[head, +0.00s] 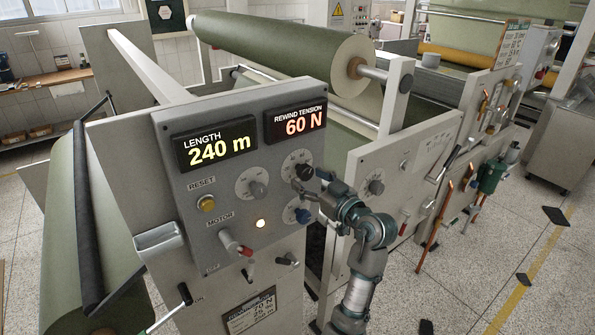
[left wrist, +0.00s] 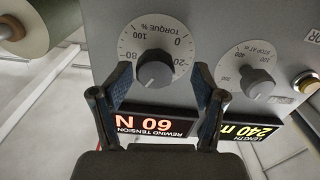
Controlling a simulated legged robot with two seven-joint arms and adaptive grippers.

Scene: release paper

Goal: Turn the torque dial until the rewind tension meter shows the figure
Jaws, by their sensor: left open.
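The rewind tension meter (head: 295,122) shows 60 N in red on the grey panel; it appears upside down in the left wrist view (left wrist: 150,124). The torque dial (head: 297,160) is just below it, a white scale with a black knob (left wrist: 155,69). My left gripper (head: 308,186) is at the dial. In the left wrist view its open fingers (left wrist: 156,76) stand on either side of the knob, with gaps visible between; contact is not seen. A placard (head: 250,311) low on the machine carries small print that seems to include 70 N. My right gripper is not in view.
The length display (head: 215,145) reads 240 m. The stop dial (head: 253,186) sits left of the torque dial. A reset button (head: 206,203), a red motor lever (head: 233,243) and a lit lamp (head: 261,223) are nearby. A green paper roll (head: 275,50) spans behind the panel.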

